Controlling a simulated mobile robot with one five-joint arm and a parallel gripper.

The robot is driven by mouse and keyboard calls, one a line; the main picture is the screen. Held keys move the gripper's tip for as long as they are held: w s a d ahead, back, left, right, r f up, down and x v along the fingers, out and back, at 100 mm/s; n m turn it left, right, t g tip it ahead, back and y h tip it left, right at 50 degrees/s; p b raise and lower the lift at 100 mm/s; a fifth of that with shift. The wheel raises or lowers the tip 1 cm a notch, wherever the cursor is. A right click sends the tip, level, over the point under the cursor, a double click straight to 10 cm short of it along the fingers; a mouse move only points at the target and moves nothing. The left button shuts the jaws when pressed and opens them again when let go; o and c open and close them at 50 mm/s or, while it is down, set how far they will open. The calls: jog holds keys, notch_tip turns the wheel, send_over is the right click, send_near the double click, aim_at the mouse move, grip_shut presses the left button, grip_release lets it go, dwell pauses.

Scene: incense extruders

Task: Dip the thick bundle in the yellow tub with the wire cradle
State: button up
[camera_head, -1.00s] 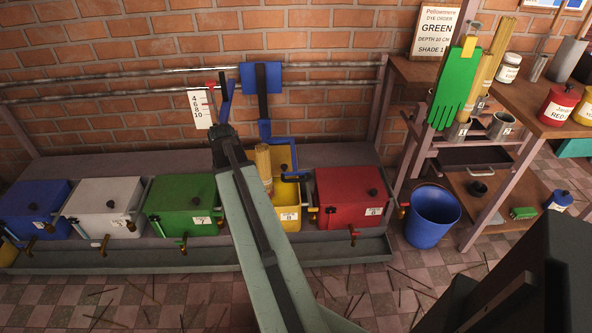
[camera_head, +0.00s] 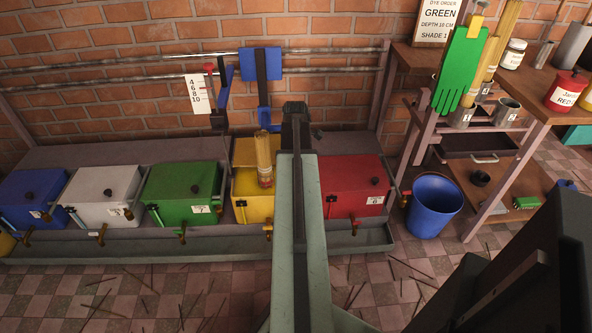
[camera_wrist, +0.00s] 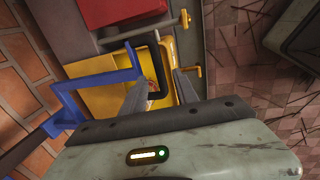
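The thick tan bundle (camera_head: 264,152) stands upright in the head view with its lower end, which has a reddish band, at the open yellow tub (camera_head: 246,211). The yellow tub also shows in the wrist view (camera_wrist: 92,97). A blue frame, which may be the wire cradle, hangs from the rail behind the tub (camera_head: 264,118) and reaches over it in the wrist view (camera_wrist: 64,104). My gripper (camera_wrist: 162,92) is open over the tub, its two fingers apart. A small part of the bundle seems to show between them. In the head view my arm hides the fingers.
A red tub (camera_head: 350,184) stands right of the yellow one; a green tub (camera_head: 180,184) stands left. A marked depth card (camera_head: 197,95) hangs by the rail.

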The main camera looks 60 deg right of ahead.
notch_tip(320, 180, down, 2)
jog(key=shift+w+d+f+b, duration=0.1)
jog(key=shift+d+f+b, duration=0.1)
jog(key=shift+b, duration=0.35)
jog(key=shift+r, duration=0.15)
jog(key=shift+c, duration=0.4)
grip_shut()
dwell(0.5)
